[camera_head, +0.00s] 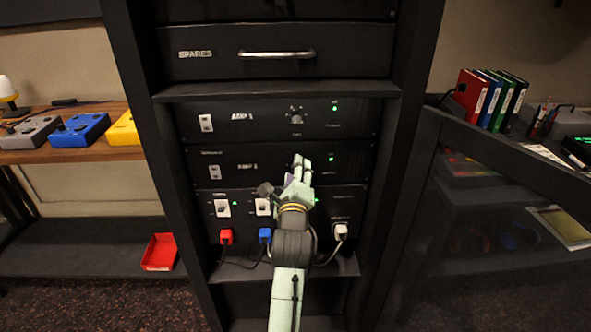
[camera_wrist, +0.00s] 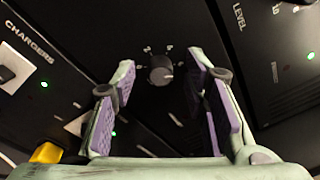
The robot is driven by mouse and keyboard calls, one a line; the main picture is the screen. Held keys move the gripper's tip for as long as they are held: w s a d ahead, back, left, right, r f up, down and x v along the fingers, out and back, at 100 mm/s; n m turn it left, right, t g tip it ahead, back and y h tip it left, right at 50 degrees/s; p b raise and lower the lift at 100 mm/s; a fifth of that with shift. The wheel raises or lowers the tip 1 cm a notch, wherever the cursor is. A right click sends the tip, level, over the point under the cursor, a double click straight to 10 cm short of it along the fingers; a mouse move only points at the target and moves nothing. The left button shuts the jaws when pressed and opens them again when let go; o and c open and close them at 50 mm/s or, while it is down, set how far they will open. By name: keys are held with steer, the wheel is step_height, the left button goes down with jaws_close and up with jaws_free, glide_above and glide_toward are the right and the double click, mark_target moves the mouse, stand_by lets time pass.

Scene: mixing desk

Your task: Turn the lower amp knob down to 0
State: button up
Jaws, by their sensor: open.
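The lower amp panel, AMP 2 (camera_head: 240,168), is black and sits below AMP 1 (camera_head: 225,122) in the rack. In the head view my gripper (camera_head: 301,160) stands in front of it and hides its knob. In the wrist view a dark round knob (camera_wrist: 161,75) shows between the two open, purple-padded fingers of my gripper (camera_wrist: 162,66). A light pointer mark lies toward the knob's lower right, and small scale marks surround it. The fingers stand apart on either side of the knob in the picture, with no visible contact. I cannot tell the remaining distance.
The AMP 1 knob (camera_head: 296,114) is just above my gripper. Below, a charger panel (camera_head: 212,200) carries switches, with red (camera_head: 226,237), blue (camera_head: 265,235) and white plugs under it. A drawer with a metal handle (camera_head: 277,54) is above. Rack posts flank both sides.

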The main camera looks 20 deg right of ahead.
steer(key=shift+w, duration=0.15)
steer(key=shift+c, duration=0.3)
jaws_close()
